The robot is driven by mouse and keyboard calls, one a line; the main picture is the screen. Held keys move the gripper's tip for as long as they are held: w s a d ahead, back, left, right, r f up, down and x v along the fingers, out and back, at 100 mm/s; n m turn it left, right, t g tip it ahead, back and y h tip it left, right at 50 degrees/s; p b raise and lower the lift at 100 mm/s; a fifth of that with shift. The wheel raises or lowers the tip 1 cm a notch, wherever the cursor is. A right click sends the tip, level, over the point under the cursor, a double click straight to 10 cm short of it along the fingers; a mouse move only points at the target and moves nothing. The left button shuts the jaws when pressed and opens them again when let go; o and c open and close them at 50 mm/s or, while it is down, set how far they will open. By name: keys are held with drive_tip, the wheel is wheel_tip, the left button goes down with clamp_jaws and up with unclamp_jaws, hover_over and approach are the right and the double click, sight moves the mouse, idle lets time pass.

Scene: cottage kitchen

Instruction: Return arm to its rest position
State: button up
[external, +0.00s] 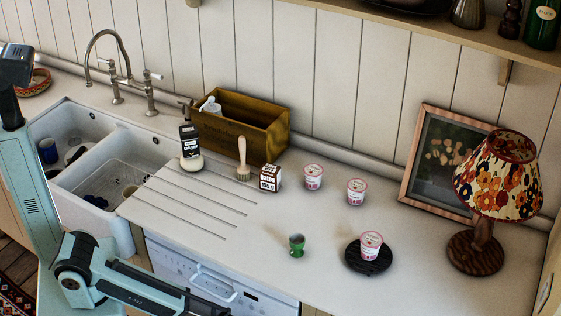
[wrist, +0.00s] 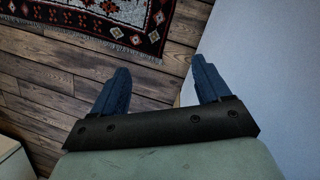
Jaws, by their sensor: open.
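My gripper (wrist: 161,85) shows in the wrist view with its two blue fingers spread apart and nothing between them. It hangs over the wooden floor, beside a pale blue-white surface on the right. In the external view my pale green arm stands at the left in front of the sink and counter. Its fingers do not show there; the lower link runs out of the bottom edge.
A white double sink (external: 110,170) holds dishes. The counter carries a wooden box (external: 255,128), dark bottle (external: 190,140), brush (external: 243,160), dates box (external: 270,178), pink-white cups (external: 314,177), green egg cup (external: 297,245), black plate (external: 384,266), lamp (external: 498,180) and picture frame (external: 425,195). A patterned rug (wrist: 110,20) lies on the floor.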

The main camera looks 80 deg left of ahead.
drive_tip(key=s+a+n+g, duration=0.1)
drive_tip(key=s+a, duration=0.4)
drive_tip(key=s, duration=0.5)
drive_tip(key=s+a+n+g, duration=0.2)
drive_tip(key=s+a, duration=0.3)
drive_tip(key=s, duration=0.6)
drive_tip(key=shift+s+a+n, duration=0.15)
drive_tip(key=shift+n, duration=0.25)
